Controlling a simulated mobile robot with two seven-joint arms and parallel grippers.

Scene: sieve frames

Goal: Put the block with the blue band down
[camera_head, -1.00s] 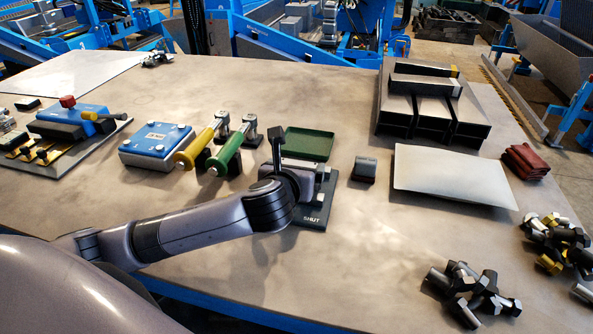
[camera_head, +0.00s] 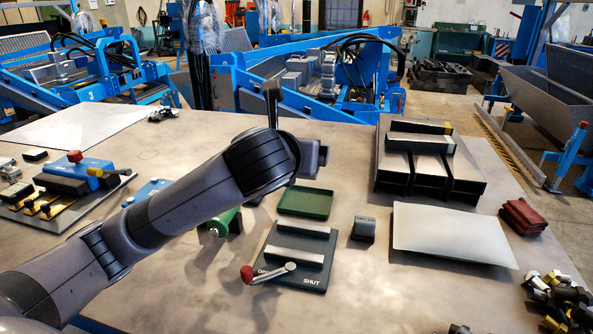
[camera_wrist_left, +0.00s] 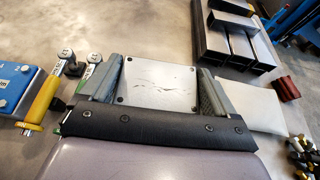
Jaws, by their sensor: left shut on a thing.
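My left gripper (camera_head: 316,157) is raised above the table, over the area behind the black clamp plate. In the left wrist view its two fingers (camera_wrist_left: 162,84) stand on either side of a flat grey face (camera_wrist_left: 158,84) with corner screws and scratches. This looks like the held block, but I cannot be sure. No blue band shows on it, and the arm hides the grip in the head view. The clamp plate (camera_head: 278,279) lies on the table with two grey bars, OPEN and SHUT marks, and a red-knobbed lever (camera_head: 247,273) on the OPEN side. My right gripper is not in view.
A green tray (camera_head: 306,202), a small dark block (camera_head: 363,228) and a pale sheet (camera_head: 453,235) lie around the clamp. Dark channels (camera_head: 425,165) stand at the back right; red cloths (camera_head: 522,215) are at the right.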

